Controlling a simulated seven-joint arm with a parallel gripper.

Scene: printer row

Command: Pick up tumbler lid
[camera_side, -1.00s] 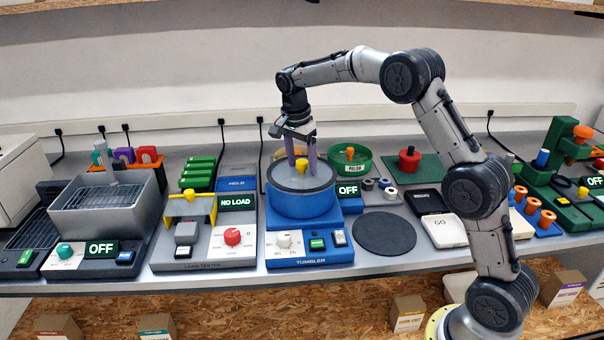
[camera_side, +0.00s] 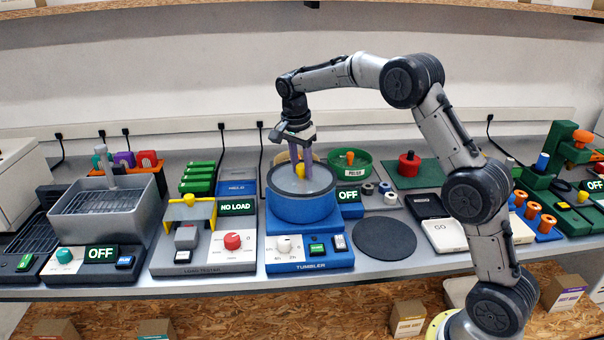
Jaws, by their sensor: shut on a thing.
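The tumbler (camera_side: 302,209) is a round blue tub on a blue base with a white dial and a dark "OFF" display. Its grey lid (camera_side: 283,183) covers the top, with a small yellow knob (camera_side: 300,172) in the middle. My gripper (camera_side: 300,172) points straight down over the lid, and its purple fingers are shut on the yellow knob. The fingers partly hide the knob. The lid appears to sit on the tub; I cannot tell any gap between them.
A dark round mat (camera_side: 384,236) lies flat to the right of the tumbler. A green bowl (camera_side: 350,162) stands behind it. The load tester (camera_side: 200,235) with its yellow bridge is close on the left. Small rings (camera_side: 385,188) lie right of the tumbler.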

